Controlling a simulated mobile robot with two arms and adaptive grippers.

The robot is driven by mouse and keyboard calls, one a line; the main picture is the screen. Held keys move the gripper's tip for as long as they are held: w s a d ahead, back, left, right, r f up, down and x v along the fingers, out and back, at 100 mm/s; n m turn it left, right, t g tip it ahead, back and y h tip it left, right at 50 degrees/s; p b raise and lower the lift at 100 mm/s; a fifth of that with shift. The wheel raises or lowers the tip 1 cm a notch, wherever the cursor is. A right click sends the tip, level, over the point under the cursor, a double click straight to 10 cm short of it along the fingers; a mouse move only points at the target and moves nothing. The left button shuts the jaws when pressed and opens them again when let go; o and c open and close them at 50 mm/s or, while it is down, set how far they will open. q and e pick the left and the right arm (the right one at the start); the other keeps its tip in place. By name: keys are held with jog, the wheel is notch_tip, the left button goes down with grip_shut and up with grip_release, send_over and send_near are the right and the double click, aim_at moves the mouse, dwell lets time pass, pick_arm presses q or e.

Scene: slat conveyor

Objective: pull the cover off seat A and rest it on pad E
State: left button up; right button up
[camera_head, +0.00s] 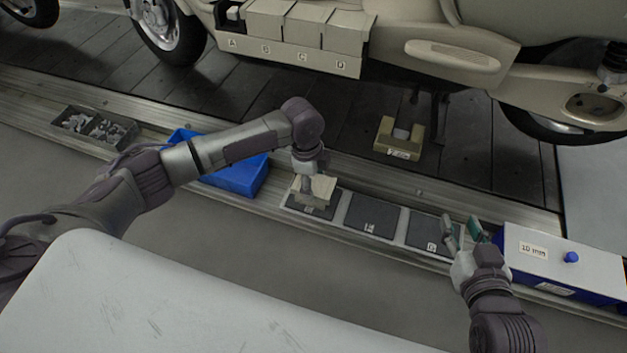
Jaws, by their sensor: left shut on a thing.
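The rack (285,54) on the vehicle's side bears letters A to D. At A, on the left, a small pale fitting (233,14) shows with no cover over it. My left gripper (307,190) points down and is shut on a beige cover (323,186). The cover is at pad E (292,205), the leftmost of three dark pads, and hides part of it. I cannot tell if the cover's underside touches the pad. My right gripper (465,233) is open and empty, beside the pad at the right.
Beige covers (306,25) sit at B, C and D. The middle pad (373,214) and right pad (424,231) are bare. A blue bin (232,178) stands left, a white-and-blue box (560,257) right. A beige block (399,145) lies on the slats behind the pads.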

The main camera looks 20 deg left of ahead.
jog(key=shift+s+d+f+g, duration=0.2)
jog(key=shift+s+f+g, duration=0.2)
jog(key=shift+f, duration=0.2)
pick_arm(q)
jog(key=shift+p, duration=0.3)
pick_arm(e)
jog(key=shift+s+d+f+g+h, duration=0.3)
jog(key=shift+s+f+g, duration=0.1)
jog(key=shift+f+g, duration=0.15)
pick_arm(q)
jog(key=shift+f, duration=0.1)
pick_arm(e)
jog(key=shift+s+f, duration=0.25)
jog(key=shift+f, duration=0.05)
dwell(0.6)
jog(key=shift+s+d+f+g, duration=0.1)
jog(key=shift+s+f+g, duration=0.1)
jog(key=shift+g, duration=0.15)
pick_arm(q)
jog(key=shift+f+p, duration=0.1)
jog(key=shift+p, duration=0.25)
pick_arm(e)
jog(key=shift+s+d+f+g+h, duration=0.15)
jog(key=shift+s+d+f+g, duration=0.05)
jog(key=shift+s+f+g, duration=0.2)
jog(key=shift+s+d+f+g+h, duration=0.15)
jog(key=shift+s+f+g, duration=0.15)
jog(key=shift+s, duration=0.15)
